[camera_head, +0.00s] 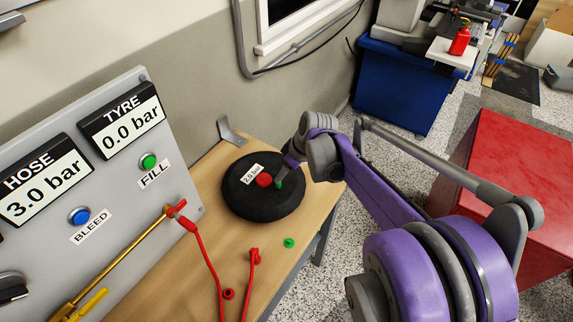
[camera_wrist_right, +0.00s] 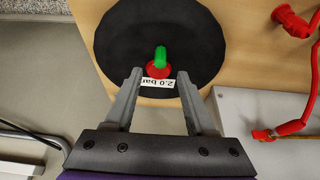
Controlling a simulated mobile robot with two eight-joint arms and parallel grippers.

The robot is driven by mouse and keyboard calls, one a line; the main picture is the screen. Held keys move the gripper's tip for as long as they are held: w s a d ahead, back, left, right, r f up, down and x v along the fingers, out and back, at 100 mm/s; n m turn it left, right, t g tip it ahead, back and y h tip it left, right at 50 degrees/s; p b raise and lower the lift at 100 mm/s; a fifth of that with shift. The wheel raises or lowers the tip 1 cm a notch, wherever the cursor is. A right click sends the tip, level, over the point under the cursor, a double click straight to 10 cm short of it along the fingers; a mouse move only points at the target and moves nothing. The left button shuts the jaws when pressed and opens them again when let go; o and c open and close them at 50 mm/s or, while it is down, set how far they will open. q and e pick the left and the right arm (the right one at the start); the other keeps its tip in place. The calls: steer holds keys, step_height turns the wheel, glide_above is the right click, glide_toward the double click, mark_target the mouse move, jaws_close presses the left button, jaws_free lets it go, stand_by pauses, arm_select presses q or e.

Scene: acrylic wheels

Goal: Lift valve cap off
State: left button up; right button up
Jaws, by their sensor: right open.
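A black wheel (camera_head: 240,203) with a red hub (camera_head: 263,180) and a "2.0 bar" label lies flat on the wooden table. A green valve cap (camera_head: 279,183) stands beside the hub. In the right wrist view the cap (camera_wrist_right: 160,54) shows just above the red hub (camera_wrist_right: 158,71). My right gripper (camera_wrist_right: 158,74) is open and empty, with a finger on each side of the hub's line and the cap a little ahead of the fingertips. In the head view the gripper (camera_head: 282,172) is over the wheel's right side, close to the cap. My left gripper is out of view.
A grey panel (camera_head: 190,190) with gauges reading 3.0 and 0.0 bar stands left. A red hose (camera_head: 203,258) runs over the table, with a small green piece (camera_head: 289,243) to its right. A metal bracket (camera_head: 230,132) stands behind the wheel. A red cabinet (camera_head: 520,150) is at right.

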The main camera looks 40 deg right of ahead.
steer(key=x, duration=0.6)
steer(key=shift+w+a+f+b, duration=0.1)
steer(key=shift+w+f+b, duration=0.1)
steer(key=shift+f+b, duration=0.15)
jaws_close()
stand_by(0.3)
